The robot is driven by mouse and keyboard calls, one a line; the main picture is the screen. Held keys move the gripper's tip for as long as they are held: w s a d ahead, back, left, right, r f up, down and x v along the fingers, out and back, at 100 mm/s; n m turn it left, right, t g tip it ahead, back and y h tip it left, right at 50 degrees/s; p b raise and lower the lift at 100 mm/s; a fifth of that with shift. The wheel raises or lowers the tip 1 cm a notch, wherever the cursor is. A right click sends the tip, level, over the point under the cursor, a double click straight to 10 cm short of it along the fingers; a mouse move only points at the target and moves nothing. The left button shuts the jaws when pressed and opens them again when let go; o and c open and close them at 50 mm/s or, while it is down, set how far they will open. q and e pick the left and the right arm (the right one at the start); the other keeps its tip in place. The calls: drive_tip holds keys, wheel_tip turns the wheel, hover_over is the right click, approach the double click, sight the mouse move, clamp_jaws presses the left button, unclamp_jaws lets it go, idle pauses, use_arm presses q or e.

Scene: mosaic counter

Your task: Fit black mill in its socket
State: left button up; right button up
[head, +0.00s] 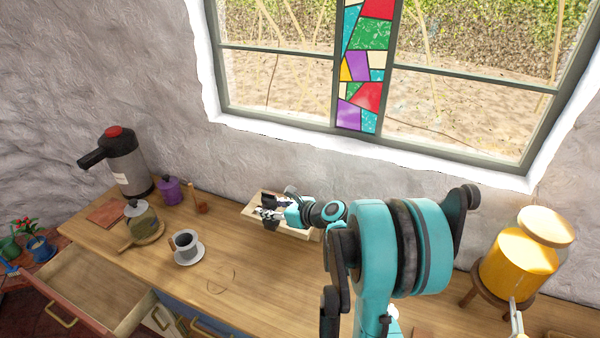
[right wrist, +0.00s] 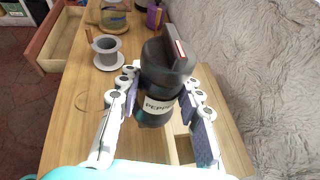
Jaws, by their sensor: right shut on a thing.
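The black mill (right wrist: 160,82), with a "PEPPER" label, is between the fingers of my right gripper (right wrist: 160,110) in the right wrist view. My right gripper also shows in the head view (head: 272,212), shut on the mill over a pale wooden holder (head: 299,233) by the wall. Part of the holder shows below the mill in the right wrist view (right wrist: 184,150). The socket itself is hidden by the mill and gripper, and I cannot tell whether the mill's base touches it. My left gripper is in neither view.
A cup on a saucer (head: 188,252), a glass teapot (head: 141,220), a purple canister (head: 169,190) and a pump flask (head: 126,160) stand to the left. A yellow jar (head: 519,264) stands at the right. An open drawer (head: 92,290) juts from the counter.

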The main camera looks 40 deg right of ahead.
drive_tip(key=s+d+r+p, duration=0.2)
drive_tip(key=d+r, duration=0.2)
drive_tip(key=d, duration=0.3)
use_arm(q)
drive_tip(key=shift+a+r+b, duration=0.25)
drive_tip(key=shift+b, duration=1.1)
use_arm(e)
drive_tip(key=shift+w+d+f, duration=0.1)
drive_tip(key=shift+d+f, duration=0.15)
drive_tip(key=shift+f, duration=0.9)
drive_tip(key=shift+d+f, duration=0.2)
drive_tip(key=shift+f, duration=0.9)
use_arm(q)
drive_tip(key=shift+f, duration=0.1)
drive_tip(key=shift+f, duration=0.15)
use_arm(e)
drive_tip(key=shift+f, duration=0.1)
use_arm(q)
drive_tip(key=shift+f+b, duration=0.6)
drive_tip(key=shift+b, duration=0.25)
use_arm(e)
drive_tip(key=shift+f, duration=0.6)
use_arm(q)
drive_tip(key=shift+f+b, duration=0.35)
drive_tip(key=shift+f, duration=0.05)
use_arm(e)
drive_tip(key=shift+f, duration=0.25)
drive_tip(key=shift+f, duration=0.1)
